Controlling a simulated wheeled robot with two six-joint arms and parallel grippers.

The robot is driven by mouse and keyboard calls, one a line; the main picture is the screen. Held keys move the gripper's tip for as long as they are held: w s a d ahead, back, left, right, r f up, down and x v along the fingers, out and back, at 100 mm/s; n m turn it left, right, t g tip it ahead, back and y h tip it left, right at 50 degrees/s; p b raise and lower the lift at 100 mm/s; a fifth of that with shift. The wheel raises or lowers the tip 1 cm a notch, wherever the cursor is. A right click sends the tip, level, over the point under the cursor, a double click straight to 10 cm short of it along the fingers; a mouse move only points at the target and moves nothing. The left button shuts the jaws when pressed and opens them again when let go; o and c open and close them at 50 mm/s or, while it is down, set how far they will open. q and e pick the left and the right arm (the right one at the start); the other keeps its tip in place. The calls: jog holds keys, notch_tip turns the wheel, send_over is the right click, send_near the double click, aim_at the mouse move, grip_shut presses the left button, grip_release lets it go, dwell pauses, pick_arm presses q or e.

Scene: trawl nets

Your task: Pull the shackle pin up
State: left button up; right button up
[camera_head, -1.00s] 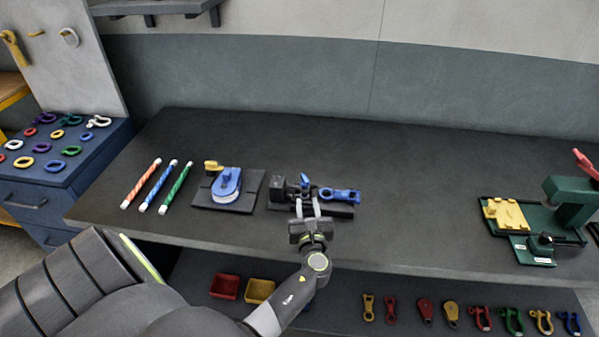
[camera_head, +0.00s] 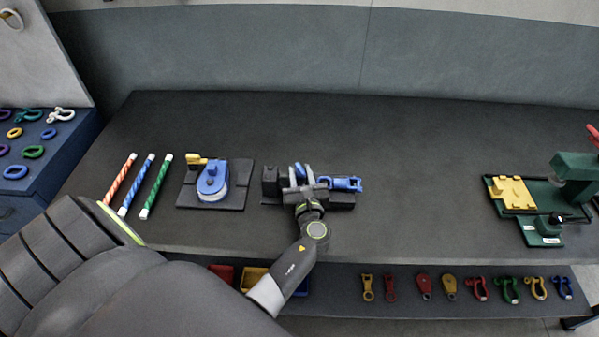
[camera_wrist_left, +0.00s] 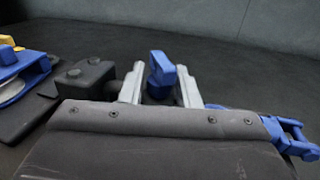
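The shackle pin is a blue upright piece with a wider top; in the left wrist view the pin (camera_wrist_left: 160,70) stands between my two fingers. In the head view the pin (camera_head: 300,169) shows just beyond the hand. The blue shackle (camera_head: 344,184) lies to the right in a black fixture (camera_head: 270,182). My left gripper (camera_head: 299,180) is low at the fixture, its fingers apart on either side of the pin. In the left wrist view narrow gaps seem to show beside the pin, so the gripper (camera_wrist_left: 160,80) looks open. My right gripper is out of view.
A blue block on a black plate (camera_head: 240,199) with a yellow piece (camera_head: 196,160) stands close on the left. Striped rods lie farther left. A green press (camera_head: 572,185) stands at the right. The table (camera_head: 420,170) between is clear.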

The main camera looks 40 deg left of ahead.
aim_at(300, 168)
pick_arm(q)
grip_shut()
jog(key=shift+r, duration=0.1)
notch_tip(300, 168, up, 4)
jog(key=p, duration=0.3)
jog(key=shift+f, duration=0.25)
jog(key=shift+w, duration=0.1)
grip_release()
jog(key=shift+f, duration=0.1)
